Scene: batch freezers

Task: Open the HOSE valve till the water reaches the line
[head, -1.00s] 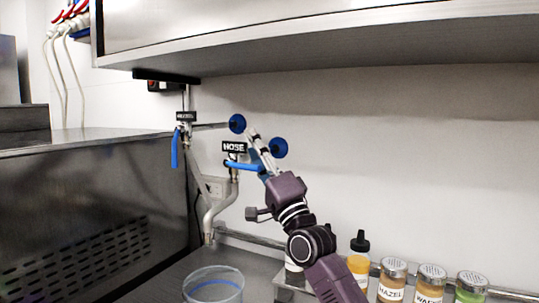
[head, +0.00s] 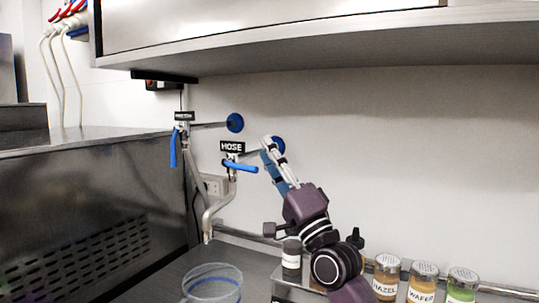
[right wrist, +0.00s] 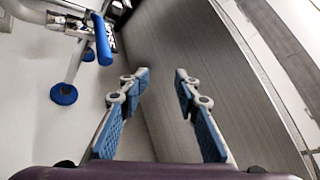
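The HOSE valve's blue lever (head: 240,166) lies nearly level under the black HOSE sign (head: 232,147). The lever also shows at the upper left of the right wrist view (right wrist: 103,40). The grey spout pipe (head: 212,215) bends down from this valve above a clear bucket (head: 212,272) with a blue ring. The bucket is cut off at the bottom, and I cannot make out water or its level. My right gripper (head: 270,147) is just right of the lever, apart from it. In the right wrist view its fingers (right wrist: 161,76) are open with nothing between them. My left gripper is out of view.
A second valve with a hanging blue lever (head: 173,149) is to the left. Blue round wall mounts (head: 235,122) sit behind the valves. Several topping jars (head: 423,280) stand at lower right. A steel shelf (head: 330,50) overhangs; a steel cabinet (head: 80,215) borders the left.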

